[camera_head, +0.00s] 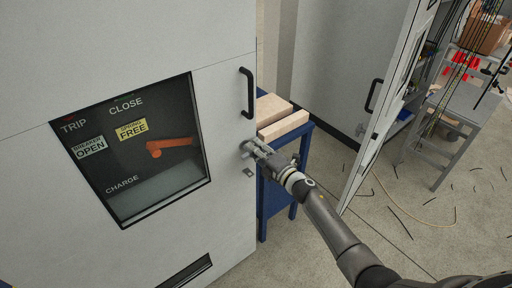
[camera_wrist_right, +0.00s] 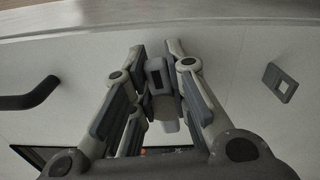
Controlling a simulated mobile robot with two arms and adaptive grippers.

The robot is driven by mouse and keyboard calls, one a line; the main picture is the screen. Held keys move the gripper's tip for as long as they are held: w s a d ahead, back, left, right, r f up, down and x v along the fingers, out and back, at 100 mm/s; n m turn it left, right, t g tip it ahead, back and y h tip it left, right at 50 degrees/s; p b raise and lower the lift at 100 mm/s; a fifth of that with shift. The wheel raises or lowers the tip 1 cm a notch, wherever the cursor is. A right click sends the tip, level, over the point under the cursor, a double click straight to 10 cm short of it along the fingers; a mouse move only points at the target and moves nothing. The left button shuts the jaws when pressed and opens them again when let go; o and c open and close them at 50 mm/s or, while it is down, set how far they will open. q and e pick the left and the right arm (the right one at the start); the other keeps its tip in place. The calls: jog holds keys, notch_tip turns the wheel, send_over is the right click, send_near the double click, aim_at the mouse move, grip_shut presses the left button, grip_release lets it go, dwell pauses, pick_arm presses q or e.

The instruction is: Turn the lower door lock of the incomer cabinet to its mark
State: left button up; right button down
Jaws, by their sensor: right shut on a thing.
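The incomer cabinet door (camera_head: 225,95) is light grey and stands at the left of the head view. My right gripper (camera_head: 252,149) is at its right edge, below the black door handle. It is shut on the door lock, a small grey piece (camera_wrist_right: 158,78) seen between the fingers (camera_wrist_right: 163,85) in the right wrist view. The fingers hide much of the lock, and I cannot make out its mark or its angle. A small square plate with a dark opening (camera_head: 249,172) sits on the door just below; it also shows in the right wrist view (camera_wrist_right: 280,82). My left gripper is not in view.
The black door handle (camera_head: 247,92) is above the gripper. A window (camera_head: 140,150) with an orange lever (camera_head: 170,146) is to the left. A blue bench with wooden blocks (camera_head: 283,126) stands close behind the door edge. An open cabinet door (camera_head: 385,105) is farther right.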

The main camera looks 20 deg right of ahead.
jog(key=shift+f+m, duration=0.15)
jog(key=shift+m, duration=0.75)
jog(key=c, duration=1.4)
grip_release()
jog(key=v, duration=1.2)
